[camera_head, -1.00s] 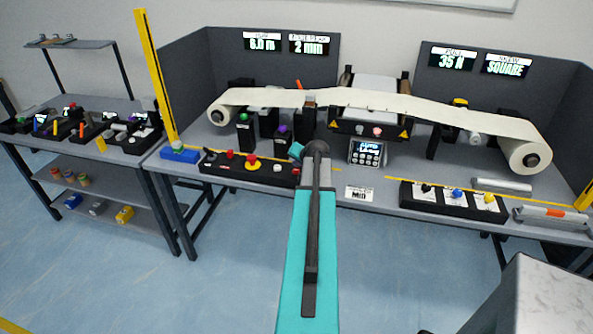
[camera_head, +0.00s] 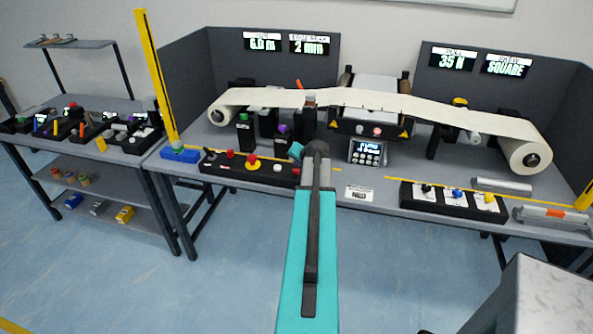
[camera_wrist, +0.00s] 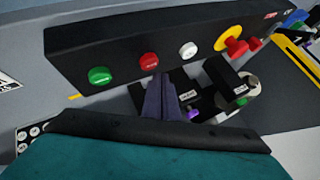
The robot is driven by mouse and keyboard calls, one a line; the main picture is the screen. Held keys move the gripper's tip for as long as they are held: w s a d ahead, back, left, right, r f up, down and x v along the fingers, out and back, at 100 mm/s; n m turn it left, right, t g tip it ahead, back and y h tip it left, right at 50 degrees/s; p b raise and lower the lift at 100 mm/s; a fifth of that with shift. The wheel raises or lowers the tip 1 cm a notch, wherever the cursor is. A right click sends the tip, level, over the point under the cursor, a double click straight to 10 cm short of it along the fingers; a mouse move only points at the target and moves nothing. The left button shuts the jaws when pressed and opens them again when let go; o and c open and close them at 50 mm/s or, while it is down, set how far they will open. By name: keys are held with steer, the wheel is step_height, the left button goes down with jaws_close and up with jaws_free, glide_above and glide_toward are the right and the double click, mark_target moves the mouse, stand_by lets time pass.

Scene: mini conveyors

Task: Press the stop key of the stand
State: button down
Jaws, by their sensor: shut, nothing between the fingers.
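The black control box (camera_head: 222,165) lies along the front edge of the bench, left of my arm. In the wrist view the box (camera_wrist: 115,45) shows a green button (camera_wrist: 100,76), a red button (camera_wrist: 150,61), a white button (camera_wrist: 189,50) and a red mushroom button on a yellow base (camera_wrist: 231,41). I cannot read which is the stop key. My gripper (camera_wrist: 161,82) is shut and empty. Its tips appear just below the red button in the wrist view; whether they touch it I cannot tell. In the head view my arm hides the fingers and the box's right end.
A keypad with a small screen (camera_head: 368,152) stands right of my arm. A paper web (camera_head: 385,101) runs over rollers behind. Another black control box (camera_head: 453,201) lies at the right front. A yellow post (camera_head: 155,75) rises at the left. Open floor lies in front.

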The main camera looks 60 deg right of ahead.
mark_target(297, 171)
steer(key=shift+f, duration=0.25)
steer(key=shift+f+b, duration=0.2)
steer(key=shift+b, duration=0.3)
steer(key=shift+f+b, duration=0.4)
steer(key=shift+f, duration=0.05)
stand_by(0.8)
steer(key=shift+r, duration=0.1)
stand_by(0.3)
steer(key=shift+r+p, duration=0.3)
steer(key=shift+r, duration=0.45)
steer(key=shift+r+p, duration=1.1)
steer(key=shift+r, duration=1.45)
